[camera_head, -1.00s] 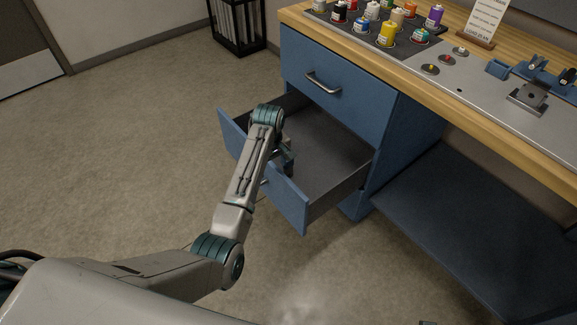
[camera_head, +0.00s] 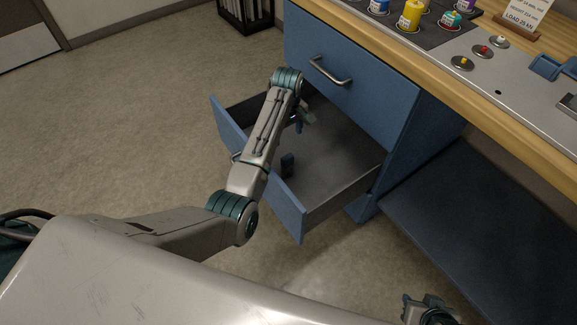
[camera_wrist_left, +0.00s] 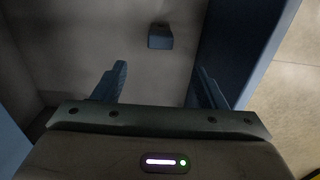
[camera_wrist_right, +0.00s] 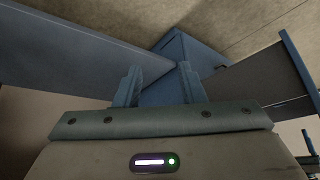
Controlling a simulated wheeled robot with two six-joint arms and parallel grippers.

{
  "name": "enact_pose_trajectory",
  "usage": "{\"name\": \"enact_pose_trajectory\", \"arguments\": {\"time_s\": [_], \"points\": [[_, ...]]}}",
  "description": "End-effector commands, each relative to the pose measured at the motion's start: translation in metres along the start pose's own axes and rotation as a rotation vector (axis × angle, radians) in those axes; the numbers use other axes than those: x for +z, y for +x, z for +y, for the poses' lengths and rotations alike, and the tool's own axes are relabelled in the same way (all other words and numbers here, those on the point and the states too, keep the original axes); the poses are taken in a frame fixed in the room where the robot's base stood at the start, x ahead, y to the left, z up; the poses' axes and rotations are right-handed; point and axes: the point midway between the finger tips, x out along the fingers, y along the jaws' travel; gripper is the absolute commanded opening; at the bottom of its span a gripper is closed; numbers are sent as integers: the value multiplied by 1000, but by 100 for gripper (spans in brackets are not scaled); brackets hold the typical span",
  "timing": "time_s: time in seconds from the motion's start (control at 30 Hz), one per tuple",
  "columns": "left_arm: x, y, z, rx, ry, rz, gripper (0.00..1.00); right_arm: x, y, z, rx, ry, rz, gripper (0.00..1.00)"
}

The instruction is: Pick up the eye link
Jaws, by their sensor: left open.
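I cannot pick out a clear eye link. A small dark blue block-like piece (camera_head: 287,163) stands on the floor of the open drawer (camera_head: 335,165); I cannot tell whether it is the eye link. It also shows in the left wrist view (camera_wrist_left: 160,37), beyond the fingertips and apart from them. My left gripper (camera_head: 303,118) is over the drawer, open and empty; its two blue fingers show in the left wrist view (camera_wrist_left: 161,75). My right gripper (camera_head: 432,312) is at the bottom edge of the head view; its fingers stand apart and empty in the right wrist view (camera_wrist_right: 160,75).
The blue cabinet (camera_head: 350,85) has a closed upper drawer with a metal handle (camera_head: 330,70). The wooden bench (camera_head: 450,85) above holds paint jars (camera_head: 411,17), round discs and blue fixtures. A dark lower shelf (camera_head: 480,225) lies to the right. Floor at left is clear.

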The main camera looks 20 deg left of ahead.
Motion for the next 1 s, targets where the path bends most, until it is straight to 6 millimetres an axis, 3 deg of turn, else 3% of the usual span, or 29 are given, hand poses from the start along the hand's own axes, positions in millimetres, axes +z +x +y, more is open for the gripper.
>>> {"name": "enact_pose_trajectory", "arguments": {"time_s": [0.03, 0.1, 0.4, 0.7, 1.0], "points": [[0, 14, 0, 0, 0, 0, 65, 0, 1, -3, -11, 5, 34, 36], [0, 23, 0, 0, 0, 0, 65, -7, -5, -8, -28, 14, 86, 36], [0, 51, 0, 0, 0, 0, 65, -29, -35, -23, -80, 44, 261, 36], [0, 93, 0, -2, 0, -1, 65, -36, -33, -26, -99, 74, 360, 36], [0, 111, -1, -1, 0, 0, 65, -55, -35, -24, -95, 75, 462, 36]]}}
